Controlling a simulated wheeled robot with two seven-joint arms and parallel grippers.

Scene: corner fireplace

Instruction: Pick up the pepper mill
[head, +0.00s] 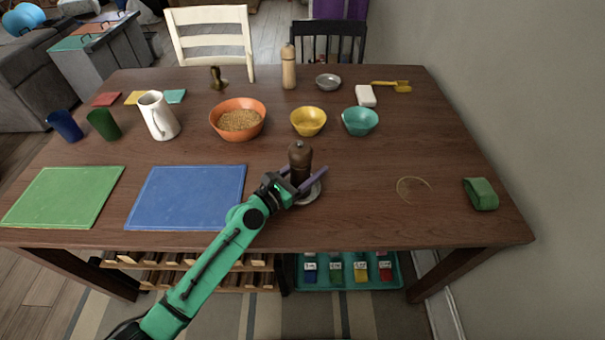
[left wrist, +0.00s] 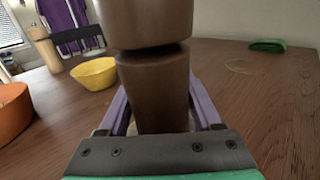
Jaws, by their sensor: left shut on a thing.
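A dark brown wooden pepper mill (head: 300,160) stands upright near the front middle of the table, at a small pale saucer or dish (head: 312,193). My left gripper (head: 304,184) reaches in from the front left and is shut on the mill's lower body. In the left wrist view the mill (left wrist: 155,85) fills the middle, between the two purple fingers of the gripper (left wrist: 160,110). Its top is cut off there. I cannot tell whether its base touches the dish. A lighter wooden mill (head: 289,67) stands at the back of the table. My right gripper is not in view.
An orange bowl of grain (head: 238,120), a yellow bowl (head: 308,121) and a teal bowl (head: 360,121) stand behind the mill. A white jug (head: 158,116) and a blue board (head: 190,197) are to the left. The table right of the mill is mostly clear, with a green cloth (head: 481,194).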

